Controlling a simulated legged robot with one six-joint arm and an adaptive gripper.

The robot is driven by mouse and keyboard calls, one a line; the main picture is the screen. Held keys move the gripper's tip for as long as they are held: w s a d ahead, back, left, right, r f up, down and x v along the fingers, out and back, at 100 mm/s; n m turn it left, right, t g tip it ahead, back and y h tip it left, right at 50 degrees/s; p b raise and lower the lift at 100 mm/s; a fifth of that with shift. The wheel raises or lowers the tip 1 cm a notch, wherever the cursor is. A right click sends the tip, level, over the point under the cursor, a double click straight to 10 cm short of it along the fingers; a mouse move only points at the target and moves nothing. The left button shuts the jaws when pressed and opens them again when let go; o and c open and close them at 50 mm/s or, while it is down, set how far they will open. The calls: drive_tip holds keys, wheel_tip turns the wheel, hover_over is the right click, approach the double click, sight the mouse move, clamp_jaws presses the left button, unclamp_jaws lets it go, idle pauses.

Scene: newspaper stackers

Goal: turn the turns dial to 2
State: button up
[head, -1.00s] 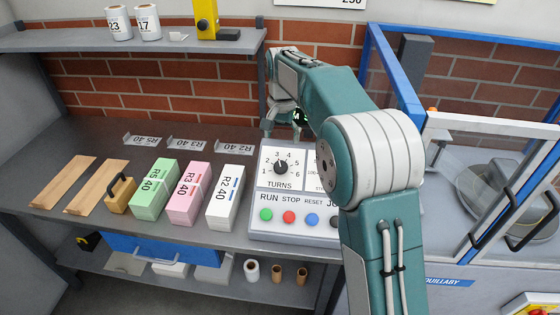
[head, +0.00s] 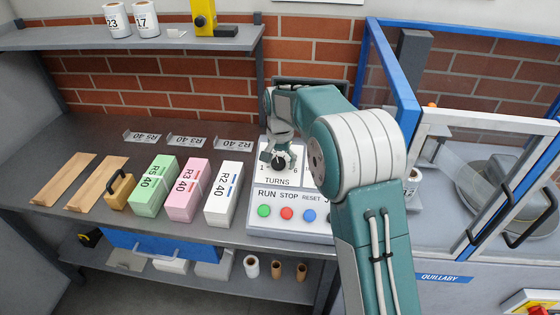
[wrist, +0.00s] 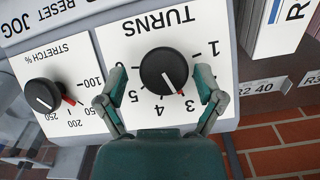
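The turns dial (wrist: 164,70) is a round black knob on a white panel, seen upside down in the wrist view. Its white pointer line points toward the 3, where a small red mark shows. The 2 and the 6 are hidden or nearly hidden by my fingers. My gripper (wrist: 161,82) is open, with one finger on each side of the dial and gaps between the fingers and the knob. In the head view my gripper (head: 277,150) is over the TURNS panel (head: 277,182) and covers most of its numbers.
The stretch dial (wrist: 42,95) is beside the turns dial. A green button (head: 264,211), a red button (head: 287,213) and a blue button (head: 309,215) sit below on the console. A white R2 40 box (head: 230,194) stands close to the console's left.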

drive_tip(key=shift+a, duration=0.15)
drive_tip(key=c, duration=0.5)
drive_tip(key=shift+a, duration=0.2)
drive_tip(key=shift+c, duration=1)
drive_tip(key=shift+s+d+f+n, duration=0.1)
drive_tip(key=shift+n, duration=0.2)
drive_tip(key=shift+n+h, duration=0.7)
drive_tip(key=shift+n, duration=0.1)
drive_tip(key=shift+a+f+n+h, duration=0.1)
drive_tip(key=shift+n+h, duration=0.5)
drive_tip(key=shift+n, duration=0.55)
drive_tip(key=shift+a+n+h, duration=0.1)
drive_tip(key=shift+n+h, duration=0.5)
drive_tip(key=shift+n, duration=0.55)
drive_tip(key=o, duration=1.1)
drive_tip(key=shift+a, duration=0.1)
